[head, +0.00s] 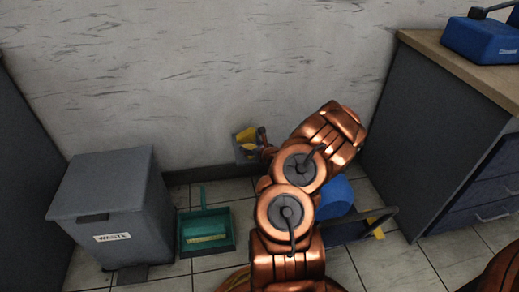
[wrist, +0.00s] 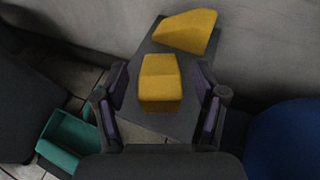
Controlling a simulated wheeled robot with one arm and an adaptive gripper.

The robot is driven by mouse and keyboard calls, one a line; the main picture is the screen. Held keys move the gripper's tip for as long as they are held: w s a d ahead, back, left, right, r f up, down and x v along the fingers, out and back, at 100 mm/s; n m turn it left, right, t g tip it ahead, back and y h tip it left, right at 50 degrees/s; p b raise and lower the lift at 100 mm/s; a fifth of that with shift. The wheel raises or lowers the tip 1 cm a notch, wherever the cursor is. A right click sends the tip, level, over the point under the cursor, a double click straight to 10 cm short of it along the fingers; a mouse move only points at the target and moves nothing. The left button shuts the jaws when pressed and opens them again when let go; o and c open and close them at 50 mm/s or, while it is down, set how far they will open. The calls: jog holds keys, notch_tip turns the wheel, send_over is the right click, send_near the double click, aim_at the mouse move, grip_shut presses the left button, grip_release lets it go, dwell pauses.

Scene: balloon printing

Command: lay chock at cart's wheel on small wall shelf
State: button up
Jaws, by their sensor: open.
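The small wall shelf (head: 243,153) is a grey board on the back wall; it fills the middle of the wrist view (wrist: 148,48). Two yellow chocks are over it in the wrist view: a wedge (wrist: 187,30) at the far end by the wall, and a blocky one (wrist: 160,82) nearer me. My gripper (wrist: 161,88) is open around the nearer chock, with a gap on each side. That chock appears to rest on the shelf. In the head view my gripper (head: 265,146) is at the shelf's right side, small and partly hidden by my arm.
A low cart (head: 345,232) with a blue drum (head: 337,197) stands right of my arm, a yellow piece (head: 377,230) at its right end. A grey waste bin (head: 112,205) and green dustpan (head: 206,230) are left. A drawer cabinet (head: 435,140) stands right.

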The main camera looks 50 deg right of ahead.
jog(key=p+v, duration=0.2)
jog(key=v, duration=0.6)
jog(key=w+a+r+n+t+y, duration=0.1)
jog(key=w+a+r+n+y, duration=0.45)
jog(key=a+r, duration=0.45)
jog(key=w+a+r+n+t+y, duration=0.1)
jog(key=w+a+r+n+y, duration=0.3)
jog(key=w+a+r+n, duration=0.65)
jog(key=s+a+r+n+g+y, duration=0.2)
jog(key=s+a+n, duration=0.15)
jog(key=a, duration=0.45)
jog(key=s+a+r+n+g+y, duration=0.2)
jog(key=s+a+g+y, duration=0.15)
jog(key=a, duration=0.45)
jog(key=s+a+r+n+g+y, duration=0.15)
jog(key=s+a, duration=0.25)
jog(key=a, duration=0.4)
jog(key=s+a+f+n+g+h, duration=0.1)
jog(key=s+a+n+g, duration=0.4)
jog(key=s, duration=0.5)
jog(key=s+a+f+n+g+h, duration=0.1)
jog(key=s+a+n+g+h, duration=0.1)
jog(key=s+a+n+g, duration=0.5)
jog(key=s+d+f+n+h, duration=0.1)
jog(key=s+d+n+h, duration=0.3)
jog(key=s+d+h, duration=0.6)
jog(key=s+d, duration=0.5)
jog(key=s, duration=0.2)
jog(key=shift+s+f, duration=0.3)
jog(key=shift+f, duration=0.05)
